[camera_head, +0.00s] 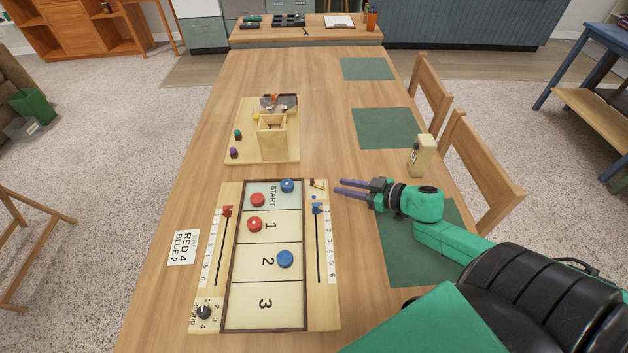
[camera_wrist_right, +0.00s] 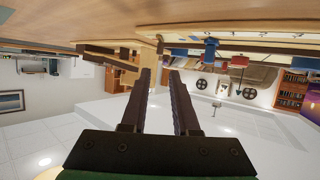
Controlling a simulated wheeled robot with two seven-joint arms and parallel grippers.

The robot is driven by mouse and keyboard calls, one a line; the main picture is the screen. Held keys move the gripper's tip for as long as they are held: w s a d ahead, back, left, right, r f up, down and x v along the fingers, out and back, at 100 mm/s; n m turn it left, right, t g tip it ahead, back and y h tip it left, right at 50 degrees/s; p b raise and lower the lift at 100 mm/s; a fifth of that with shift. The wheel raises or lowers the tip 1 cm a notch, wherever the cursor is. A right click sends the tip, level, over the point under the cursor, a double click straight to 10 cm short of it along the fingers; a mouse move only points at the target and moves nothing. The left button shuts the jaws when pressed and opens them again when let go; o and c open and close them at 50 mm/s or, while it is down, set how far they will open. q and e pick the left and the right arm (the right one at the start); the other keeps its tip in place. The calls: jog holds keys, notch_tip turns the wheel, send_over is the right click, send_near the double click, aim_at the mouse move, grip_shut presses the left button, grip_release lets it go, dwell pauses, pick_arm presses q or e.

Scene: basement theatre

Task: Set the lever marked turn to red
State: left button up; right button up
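The small turn lever (camera_head: 318,184) is at the upper right corner of the wooden shuffleboard-style game board (camera_head: 322,310). It looks like a short pale piece with a dark part; its marking and which side it points to are too small to tell. My right gripper (camera_head: 337,187) is just right of the lever, beyond the board's edge, with its two fingers apart and pointing left. In the right wrist view the fingers (camera_wrist_right: 160,75) are also apart, with nothing clearly between them. My left gripper is not in view.
Red pucks (camera_head: 257,200) and blue pucks (camera_head: 285,259) lie on the board. A blue slider (camera_head: 316,205) sits just below the lever; a red slider (camera_head: 227,211) is on the left. A card (camera_head: 183,247) reads RED 4, BLUE 2. A beige timer-like box (camera_head: 421,156) stands behind my right wrist.

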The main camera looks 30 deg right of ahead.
aim_at(316, 186)
jog(key=x, duration=0.5)
jog(key=shift+d+r, duration=0.1)
jog(key=b+x, duration=0.1)
jog(key=x, duration=0.3)
jog(key=shift+w, duration=0.2)
jog(key=shift+w+a+f, duration=0.35)
jog(key=shift+w, duration=0.1)
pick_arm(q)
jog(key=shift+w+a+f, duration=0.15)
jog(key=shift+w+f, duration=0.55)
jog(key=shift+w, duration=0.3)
pick_arm(e)
grip_shut()
jog(key=shift+r+m+t+h+p, duration=0.3)
jog(key=shift+h+p, duration=0.1)
jog(key=shift+p, duration=0.5)
jog(key=shift+f, duration=0.15)
jog(key=shift+w+f, duration=0.1)
jog(key=shift+f, duration=0.05)
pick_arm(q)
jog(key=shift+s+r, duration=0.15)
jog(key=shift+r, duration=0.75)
pick_arm(e)
grip_release()
